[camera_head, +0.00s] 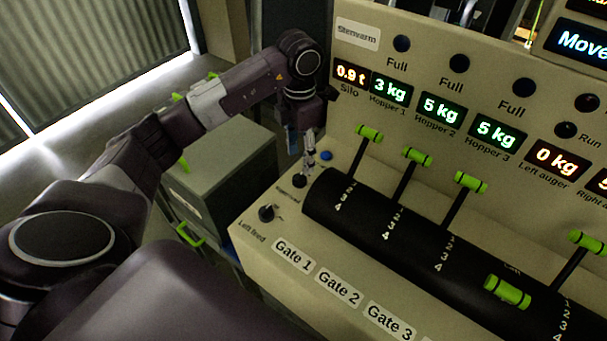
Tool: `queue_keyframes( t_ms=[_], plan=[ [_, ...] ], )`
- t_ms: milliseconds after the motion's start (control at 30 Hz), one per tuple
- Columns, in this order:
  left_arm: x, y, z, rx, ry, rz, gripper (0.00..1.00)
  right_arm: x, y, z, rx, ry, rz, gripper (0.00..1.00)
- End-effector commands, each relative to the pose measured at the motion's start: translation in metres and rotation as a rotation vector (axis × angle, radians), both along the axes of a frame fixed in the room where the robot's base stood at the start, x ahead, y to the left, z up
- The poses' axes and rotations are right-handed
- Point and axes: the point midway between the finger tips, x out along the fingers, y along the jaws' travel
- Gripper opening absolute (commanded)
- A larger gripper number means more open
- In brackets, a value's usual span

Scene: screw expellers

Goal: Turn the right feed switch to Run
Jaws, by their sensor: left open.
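The right feed switch does not show in this view. The left feed switch (266,212), a small dark knob, sits near the panel's left edge above the printed words "Left feed". My left gripper (308,158) points down over the panel's left end, near a small dark knob (299,181) and a blue button (326,155). It is open, and nothing shows between its fingers. I cannot tell whether it touches the knob. My right gripper is out of view.
Several green-handled levers (417,156) rise from a black curved housing (400,225) on the panel. Lit displays (440,108) line the upright panel behind. A grey cabinet (225,165) with green handles stands left of the panel.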

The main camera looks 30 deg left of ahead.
Motion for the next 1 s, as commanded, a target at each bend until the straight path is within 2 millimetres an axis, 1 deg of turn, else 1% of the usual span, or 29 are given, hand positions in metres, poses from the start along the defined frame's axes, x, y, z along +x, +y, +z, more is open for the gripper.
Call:
queue_keyframes(
  t_ms=[67,200,400,567,800,867,1000],
  plan=[
    [-0.001,0.000,-0.008,0.000,0.005,0.000,0.46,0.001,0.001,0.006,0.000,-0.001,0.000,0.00],
    [-0.002,-0.001,-0.031,0.000,0.006,0.000,0.46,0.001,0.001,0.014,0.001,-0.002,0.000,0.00],
    [-0.001,-0.001,-0.059,0.000,0.004,0.001,0.46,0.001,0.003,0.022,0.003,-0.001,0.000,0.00],
    [-0.001,-0.001,-0.070,0.000,0.001,-0.002,0.46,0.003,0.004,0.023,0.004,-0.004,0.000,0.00],
    [-0.001,0.000,-0.071,0.000,0.000,-0.001,0.46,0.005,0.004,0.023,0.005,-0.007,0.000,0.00],
    [-0.001,0.000,-0.071,0.000,0.000,-0.001,0.40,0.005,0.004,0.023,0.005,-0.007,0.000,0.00],
    [-0.001,0.000,-0.071,0.000,0.000,-0.001,0.25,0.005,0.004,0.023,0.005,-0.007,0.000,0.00]
  ],
)
